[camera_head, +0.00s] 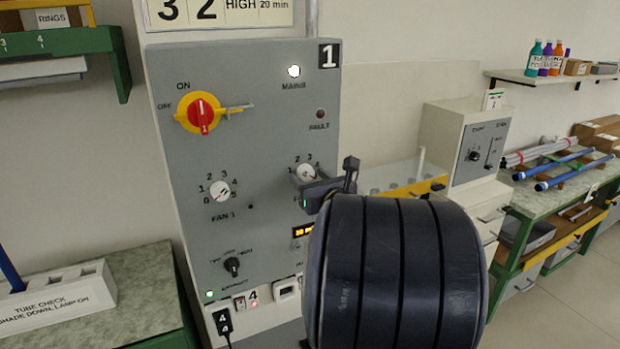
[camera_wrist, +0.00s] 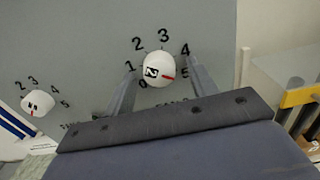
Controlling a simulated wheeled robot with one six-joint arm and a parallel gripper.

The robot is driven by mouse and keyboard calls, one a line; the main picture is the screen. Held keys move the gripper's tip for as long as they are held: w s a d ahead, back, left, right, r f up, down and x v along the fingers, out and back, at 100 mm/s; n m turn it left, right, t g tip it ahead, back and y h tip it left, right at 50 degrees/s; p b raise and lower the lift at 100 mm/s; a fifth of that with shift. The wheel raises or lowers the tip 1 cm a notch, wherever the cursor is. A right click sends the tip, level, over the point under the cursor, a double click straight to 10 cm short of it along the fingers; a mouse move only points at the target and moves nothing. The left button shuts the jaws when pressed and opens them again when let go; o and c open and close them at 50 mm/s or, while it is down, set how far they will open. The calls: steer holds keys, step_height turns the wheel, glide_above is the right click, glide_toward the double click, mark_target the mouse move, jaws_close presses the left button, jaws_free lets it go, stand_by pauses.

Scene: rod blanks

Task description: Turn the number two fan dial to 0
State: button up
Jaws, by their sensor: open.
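The number two fan dial (camera_wrist: 158,70) is a white round knob marked 2, with a scale from 0 to 5. Its red mark points right, toward the 5. My gripper (camera_wrist: 160,72) is open, with one finger on each side of this dial; I cannot tell whether they touch it. In the head view the dial (camera_head: 306,173) is partly covered by my gripper (camera_head: 328,184), and my dark arm hides the panel below right. The fan 1 dial (camera_head: 219,190) is at the left; it also shows in the wrist view (camera_wrist: 38,102).
The grey panel (camera_head: 255,130) also carries a red and yellow mains switch (camera_head: 200,113), a black selector knob (camera_head: 232,265) and lamps. A bench (camera_head: 140,300) stands left. A cabinet (camera_head: 465,140) and shelves with rods stand right, with open floor before them.

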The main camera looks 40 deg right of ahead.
steer(key=c, duration=1)
steer(key=shift+o, duration=0.2)
steer(key=shift+f+b, duration=0.1)
steer(key=shift+b, duration=0.3)
